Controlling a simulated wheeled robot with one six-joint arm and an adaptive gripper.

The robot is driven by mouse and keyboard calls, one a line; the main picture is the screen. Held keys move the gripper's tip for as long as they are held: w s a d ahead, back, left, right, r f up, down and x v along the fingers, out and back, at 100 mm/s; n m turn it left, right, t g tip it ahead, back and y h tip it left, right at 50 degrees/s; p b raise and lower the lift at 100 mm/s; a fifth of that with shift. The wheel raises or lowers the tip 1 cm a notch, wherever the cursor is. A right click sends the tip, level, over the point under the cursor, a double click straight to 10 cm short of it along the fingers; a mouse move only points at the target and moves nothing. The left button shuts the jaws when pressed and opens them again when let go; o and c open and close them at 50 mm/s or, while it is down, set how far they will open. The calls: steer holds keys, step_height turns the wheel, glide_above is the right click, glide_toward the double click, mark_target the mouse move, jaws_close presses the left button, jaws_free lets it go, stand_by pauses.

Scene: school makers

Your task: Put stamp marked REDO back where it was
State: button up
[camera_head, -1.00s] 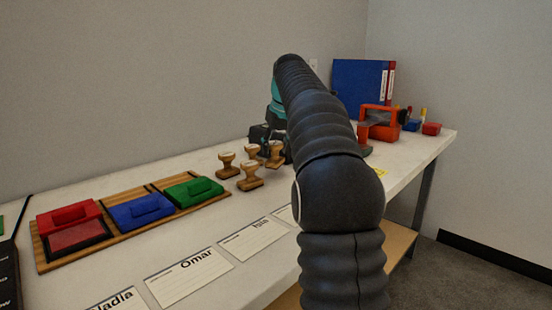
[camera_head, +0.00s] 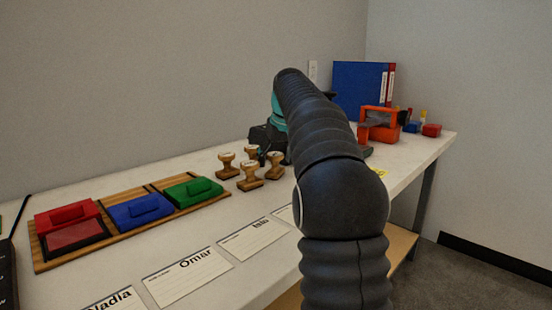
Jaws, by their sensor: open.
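Several wooden stamps with pale round tops stand upright in a group on the white table: a front stamp (camera_head: 250,178), a left stamp (camera_head: 227,166), a right stamp (camera_head: 275,167) and a back stamp (camera_head: 252,153). Their markings are too small to read, so I cannot tell which says REDO. My gripper (camera_head: 266,142) is dark and open, just behind the back and right stamps. It is partly hidden by the stamps and my arm, and I see nothing held in it.
Left of the stamps is a wooden tray (camera_head: 140,236) with red (camera_head: 70,225), blue (camera_head: 140,211) and green (camera_head: 193,191) ink pads. Name cards (camera_head: 187,275) lie along the front edge.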

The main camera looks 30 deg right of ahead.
steer(key=p+v, duration=0.2)
steer(key=v, duration=1)
steer(key=shift+r+p, duration=0.2)
steer(key=shift+p, duration=0.15)
steer(key=shift+w, duration=0.1)
stand_by(0.8)
